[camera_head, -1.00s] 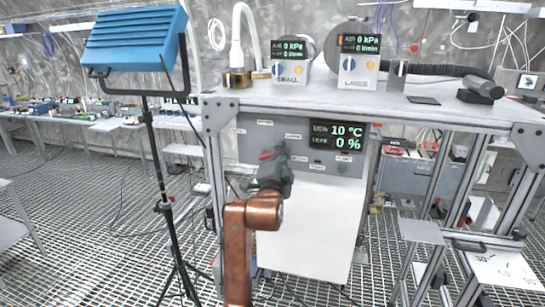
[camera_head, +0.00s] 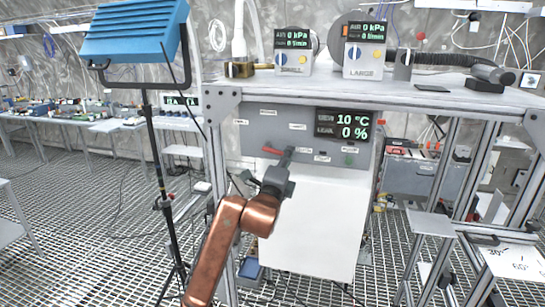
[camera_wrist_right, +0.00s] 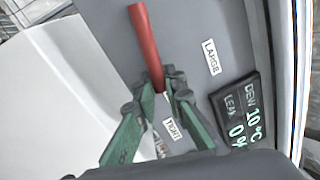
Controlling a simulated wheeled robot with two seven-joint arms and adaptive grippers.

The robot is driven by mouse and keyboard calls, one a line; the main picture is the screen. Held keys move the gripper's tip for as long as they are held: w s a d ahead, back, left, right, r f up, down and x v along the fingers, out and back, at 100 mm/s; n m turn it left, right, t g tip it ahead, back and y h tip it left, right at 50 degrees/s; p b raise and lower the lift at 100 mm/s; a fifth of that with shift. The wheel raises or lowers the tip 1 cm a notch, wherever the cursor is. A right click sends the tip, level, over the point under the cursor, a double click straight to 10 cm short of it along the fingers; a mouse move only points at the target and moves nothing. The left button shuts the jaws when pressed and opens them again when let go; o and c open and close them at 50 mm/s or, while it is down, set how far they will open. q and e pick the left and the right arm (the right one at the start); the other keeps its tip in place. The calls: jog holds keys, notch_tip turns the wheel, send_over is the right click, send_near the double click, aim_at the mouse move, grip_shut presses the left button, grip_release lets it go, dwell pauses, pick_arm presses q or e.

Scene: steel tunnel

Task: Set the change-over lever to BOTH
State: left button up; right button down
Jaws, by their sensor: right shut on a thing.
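The red change-over lever (camera_head: 271,150) is on the grey panel (camera_head: 262,132) under the bench top, and in the head view it points left. In the right wrist view the red lever (camera_wrist_right: 146,45) runs upward from between my green fingertips. My right gripper (camera_head: 288,156) is shut on the lever's near end; it also shows in the right wrist view (camera_wrist_right: 168,85). The BOTH label cannot be read. The left gripper is not in view.
A dark display (camera_head: 342,125) reads 10 °C and 0 % beside the lever. A white board (camera_head: 305,220) hangs below the panel. A blue lamp (camera_head: 135,30) on a tripod stands left. The bench top (camera_head: 390,92) overhangs the panel and carries two gauges.

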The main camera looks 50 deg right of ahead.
jog(key=shift+s+d+f, duration=0.1)
jog(key=shift+s+f, duration=0.05)
jog(key=c, duration=2.1)
grip_release()
jog(key=shift+o, duration=0.6)
jog(key=v, duration=1.2)
jog(key=shift+w, duration=0.25)
